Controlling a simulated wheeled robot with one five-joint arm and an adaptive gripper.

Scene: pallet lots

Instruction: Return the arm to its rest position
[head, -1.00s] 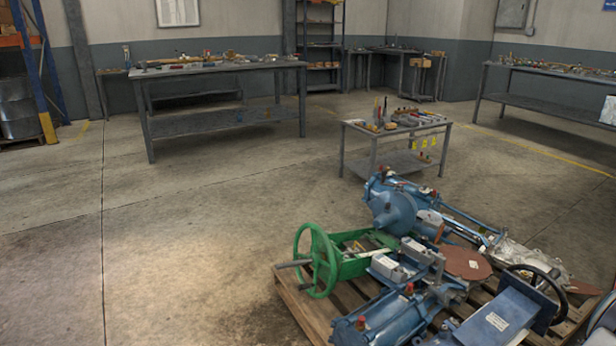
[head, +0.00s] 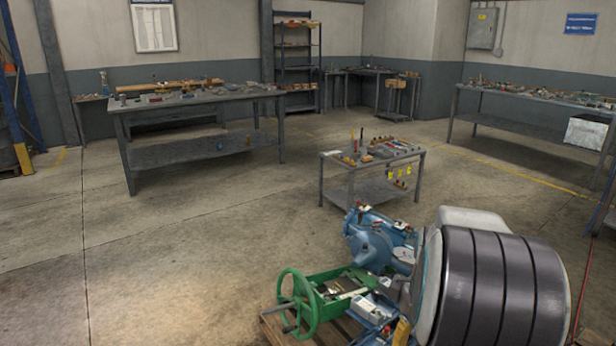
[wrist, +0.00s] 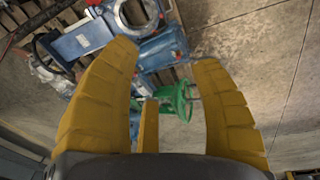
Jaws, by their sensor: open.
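My gripper (wrist: 166,56) shows in the wrist view with its yellow fingers spread wide and nothing between them. It hangs above the wooden pallet (head: 275,330) of machine parts, at a height I cannot judge. The green handwheel part (wrist: 182,101) lies below, between the fingers in that view. In the head view, my own arm, with a dark ribbed section, fills the lower right and hides much of the pallet. Only a small yellow piece of the gripper shows at the bottom there.
Blue valve parts (head: 372,245) and the green handwheel (head: 298,303) crowd the pallet. A small tool table (head: 338,168) stands behind it. Long workbenches stand at the back left (head: 200,150) and right (head: 520,118). The floor at the left is clear.

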